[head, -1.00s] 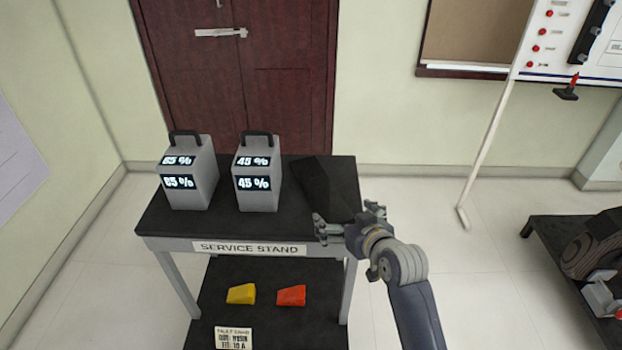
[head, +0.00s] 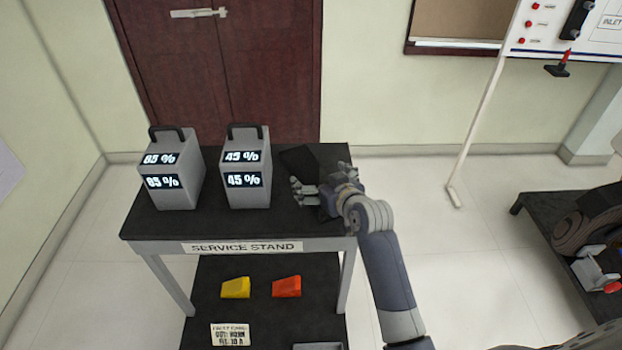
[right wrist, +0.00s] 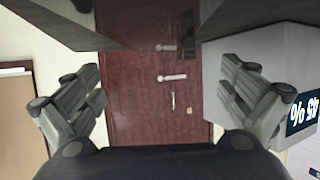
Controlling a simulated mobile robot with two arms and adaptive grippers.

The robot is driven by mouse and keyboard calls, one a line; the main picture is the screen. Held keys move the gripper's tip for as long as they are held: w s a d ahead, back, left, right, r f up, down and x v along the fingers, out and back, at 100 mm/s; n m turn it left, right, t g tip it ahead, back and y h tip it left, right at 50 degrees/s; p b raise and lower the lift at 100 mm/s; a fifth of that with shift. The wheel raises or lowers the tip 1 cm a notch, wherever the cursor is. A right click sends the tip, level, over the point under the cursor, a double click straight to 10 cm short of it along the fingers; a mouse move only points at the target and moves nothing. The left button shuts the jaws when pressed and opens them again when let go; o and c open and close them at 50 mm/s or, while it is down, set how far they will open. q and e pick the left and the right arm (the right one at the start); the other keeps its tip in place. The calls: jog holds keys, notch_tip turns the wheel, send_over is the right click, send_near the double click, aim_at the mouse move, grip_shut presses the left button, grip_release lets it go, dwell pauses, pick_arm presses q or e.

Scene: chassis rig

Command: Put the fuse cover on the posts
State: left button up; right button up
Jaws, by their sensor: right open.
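A black angular block (head: 322,158), which looks like the fuse cover, stands on the right part of the service stand's top (head: 225,222). My right gripper (head: 320,184) is open with spread fingers at the near side of this block and partly hides it. I cannot tell whether they touch. In the right wrist view, which is upside down, the open fingers (right wrist: 165,90) have only the distant door between their tips. A dark shape fills the top of that view. I cannot make out the posts. My left gripper is not in view.
The lower shelf holds a yellow wedge (head: 235,288), a red wedge (head: 287,287) and a card (head: 230,335). A low dark platform (head: 545,215) with parts stands at right.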

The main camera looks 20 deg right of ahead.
aim_at(315, 182)
jog(key=x, duration=0.3)
jog(key=shift+w+d+f, duration=0.1)
jog(key=shift+w+d, duration=0.1)
jog(key=shift+d, duration=0.1)
jog(key=shift+w+a+f, duration=0.1)
jog(key=shift+w+f, duration=0.15)
jog(key=shift+w, duration=0.2)
jog(key=shift+s, duration=0.1)
jog(key=shift+c, duration=0.5)
grip_shut()
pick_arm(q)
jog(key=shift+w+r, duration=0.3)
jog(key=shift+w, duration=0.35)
